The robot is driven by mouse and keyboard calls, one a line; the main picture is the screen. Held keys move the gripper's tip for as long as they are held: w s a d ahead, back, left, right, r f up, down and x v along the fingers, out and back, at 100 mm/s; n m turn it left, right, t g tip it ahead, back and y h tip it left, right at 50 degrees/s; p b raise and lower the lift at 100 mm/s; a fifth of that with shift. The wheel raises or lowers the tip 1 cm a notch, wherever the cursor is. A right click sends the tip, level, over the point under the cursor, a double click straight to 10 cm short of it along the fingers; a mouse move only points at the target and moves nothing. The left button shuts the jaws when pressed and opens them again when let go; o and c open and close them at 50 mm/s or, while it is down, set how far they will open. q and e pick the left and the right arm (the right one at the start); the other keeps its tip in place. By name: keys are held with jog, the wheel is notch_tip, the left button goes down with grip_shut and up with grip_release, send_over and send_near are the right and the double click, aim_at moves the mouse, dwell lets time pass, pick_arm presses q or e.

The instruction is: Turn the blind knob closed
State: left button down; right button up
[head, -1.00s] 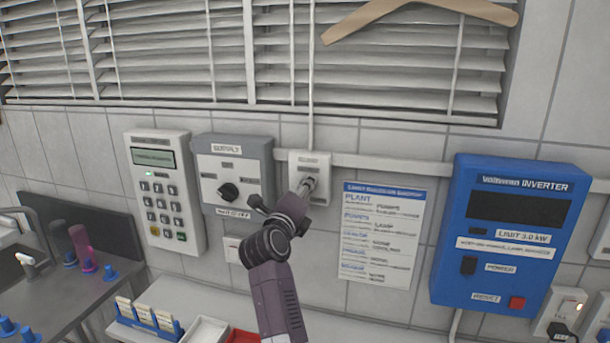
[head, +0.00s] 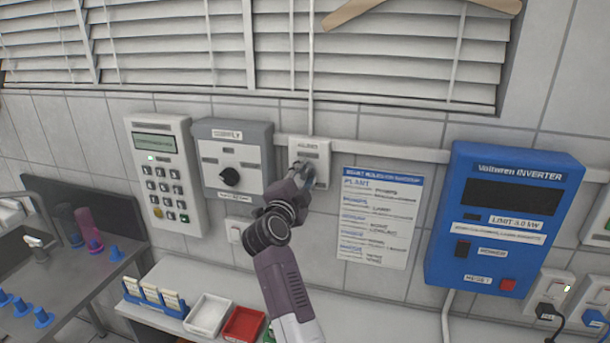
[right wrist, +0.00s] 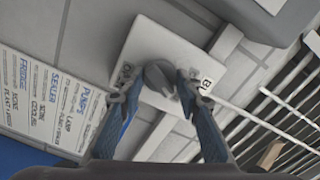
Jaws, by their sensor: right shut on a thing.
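The blind switch plate (head: 322,150) is a small white box on the tiled wall below the window blinds (head: 380,50). In the right wrist view, the plate (right wrist: 195,45) carries a round grey knob (right wrist: 157,76). My right gripper (head: 307,176) reaches up to the plate in the head view and covers the knob there. In the right wrist view, the two fingers of the right gripper (right wrist: 160,92) are at the knob, shut on it. The blinds' slats show gaps between them. My left gripper is not in view.
Left of the plate are a grey supply box (head: 235,150) with a black knob and a keypad panel (head: 163,180). A printed notice (head: 378,215) and a blue inverter (head: 505,220) are to the right. Below stands a counter with a white tray (head: 208,316) and a red tray (head: 244,325).

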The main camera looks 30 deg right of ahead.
jog(key=n, duration=0.4)
jog(key=shift+n, duration=0.4)
dwell(0.4)
jog(key=o, duration=1.2)
jog(key=shift+c, duration=0.2)
jog(key=v, duration=0.7)
jog(key=shift+a, duration=0.15)
jog(key=shift+s, duration=0.1)
